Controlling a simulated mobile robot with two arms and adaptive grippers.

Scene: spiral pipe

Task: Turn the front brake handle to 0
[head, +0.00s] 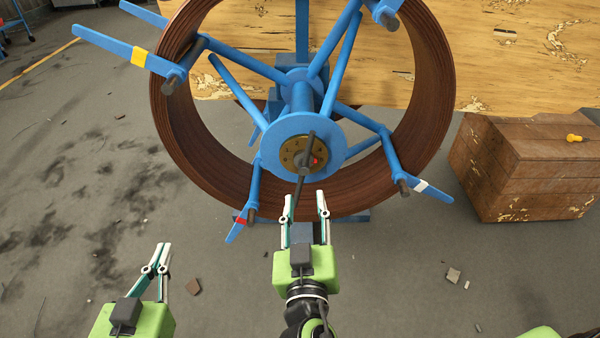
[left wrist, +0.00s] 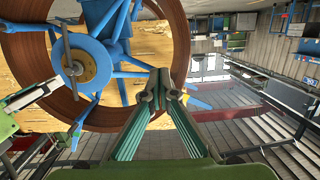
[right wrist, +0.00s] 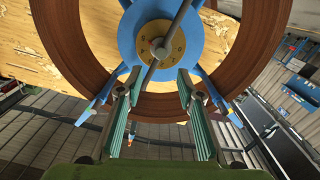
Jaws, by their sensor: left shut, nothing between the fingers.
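The front brake handle (head: 306,170) is a dark bar across a brass dial (head: 290,152) at the centre of the blue hub disc (head: 272,138). It slants, with its long end pointing down and slightly left. A red mark shows on the dial's right side; I cannot read its numbers surely. In the right wrist view the handle (right wrist: 166,50) runs from upper right to lower left. My right gripper (head: 306,202) is open below the hub; the handle's lower end appears between its fingers, contact unclear. My left gripper (head: 160,250) is shut and empty, lower left, away from the handle.
A large brown spiral pipe ring (head: 440,75) surrounds the blue spokes, which carry coloured bands. A wooden crate (head: 520,175) stands right. A worn yellow board (head: 500,50) is behind.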

